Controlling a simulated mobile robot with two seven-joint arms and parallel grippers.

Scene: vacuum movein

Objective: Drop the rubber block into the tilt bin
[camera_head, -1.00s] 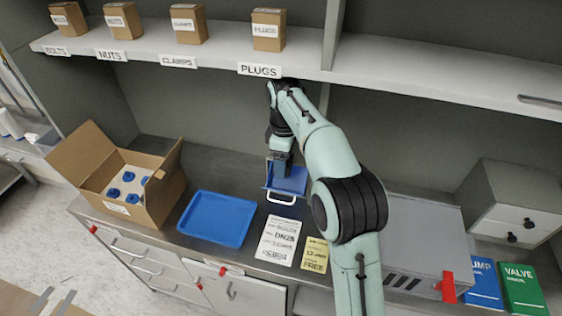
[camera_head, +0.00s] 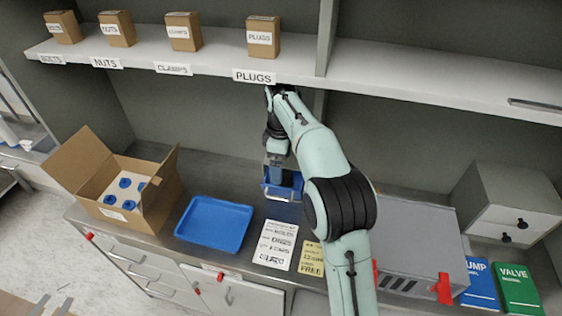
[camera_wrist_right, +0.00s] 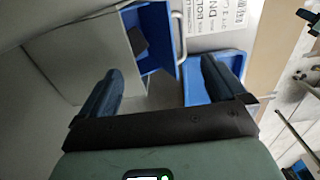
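The blue tilt bin (camera_head: 283,191) stands at the back of the counter, tipped open, with a white handle at its front. In the right wrist view the bin (camera_wrist_right: 158,27) is at the top. A dark grey block (camera_wrist_right: 138,42), apparently the rubber block, lies inside it against the blue. My right gripper (camera_head: 278,166) is just above the bin in the head view. In the wrist view its two fingers stand wide apart with nothing between them, so the right gripper (camera_wrist_right: 160,66) is open. My left gripper is not in view.
A blue tray (camera_head: 214,222) and paper sheets (camera_head: 276,245) lie in front of the bin. An open cardboard box (camera_head: 155,205) stands left. A grey metal housing (camera_head: 418,240) is right. The shelf (camera_head: 215,62) with small boxes overhangs the bin.

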